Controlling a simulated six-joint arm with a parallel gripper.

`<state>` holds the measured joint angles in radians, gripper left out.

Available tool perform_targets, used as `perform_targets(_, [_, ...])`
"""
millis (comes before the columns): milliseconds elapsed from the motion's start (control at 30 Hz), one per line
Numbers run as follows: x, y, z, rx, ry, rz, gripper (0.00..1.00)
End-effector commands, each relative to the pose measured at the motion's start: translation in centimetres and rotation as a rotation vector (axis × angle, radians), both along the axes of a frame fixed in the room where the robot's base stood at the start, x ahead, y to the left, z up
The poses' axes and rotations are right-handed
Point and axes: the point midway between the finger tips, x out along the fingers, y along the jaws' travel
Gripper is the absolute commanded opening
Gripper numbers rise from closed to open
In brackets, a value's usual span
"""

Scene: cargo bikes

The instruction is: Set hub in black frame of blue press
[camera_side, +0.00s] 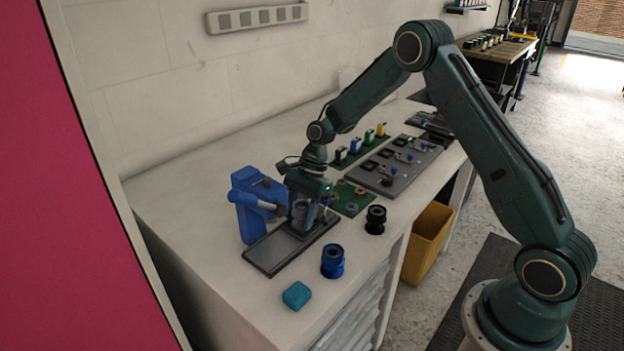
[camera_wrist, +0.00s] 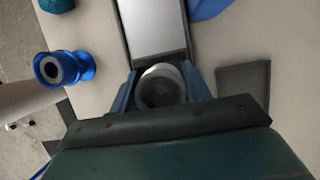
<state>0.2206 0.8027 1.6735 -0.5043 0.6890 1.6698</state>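The blue press (camera_side: 250,208) stands on the bench by the wall. Its black frame (camera_side: 268,265), with a grey plate inside, lies in front of it and also shows in the wrist view (camera_wrist: 122,30). A grey hub (camera_side: 299,209) is at the frame's right end, beside the press's ram. In the wrist view the hub (camera_wrist: 160,86) appears upright between my gripper's blue fingers, which seem to touch both sides. My gripper (camera_side: 306,215) points down there. I cannot tell whether the hub's base rests in the frame or hangs just above it.
A blue hub (camera_side: 332,262) and a black hub (camera_side: 376,220) stand near the bench's front edge. A teal block (camera_side: 297,295) lies at the front corner. A green board (camera_side: 350,200) and a grey tray of parts (camera_side: 397,166) lie to the right. The left bench area is clear.

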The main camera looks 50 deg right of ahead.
Motion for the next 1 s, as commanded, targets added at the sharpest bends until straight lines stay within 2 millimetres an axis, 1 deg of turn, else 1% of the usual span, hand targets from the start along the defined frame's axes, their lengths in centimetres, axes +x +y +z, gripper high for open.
perform_targets(33, [0.0,0.0,-0.1,0.000,0.000,-0.001,0.55])
perform_targets(100, [0.0,0.0,-0.1,0.000,0.001,-0.001,0.69])
perform_targets(133, [0.0,0.0,-0.1,0.000,0.001,-0.001,0.73])
perform_targets(467, [0.0,0.0,0.0,0.000,0.001,-0.001,0.73])
perform_targets(667, [0.0,-0.4,0.8,-0.001,0.000,-0.001,0.73])
perform_targets(867, [0.0,-1.3,3.0,-0.001,-0.002,-0.001,0.73])
perform_targets(1000, [0.1,-2.2,5.1,-0.001,-0.002,-0.002,0.73])
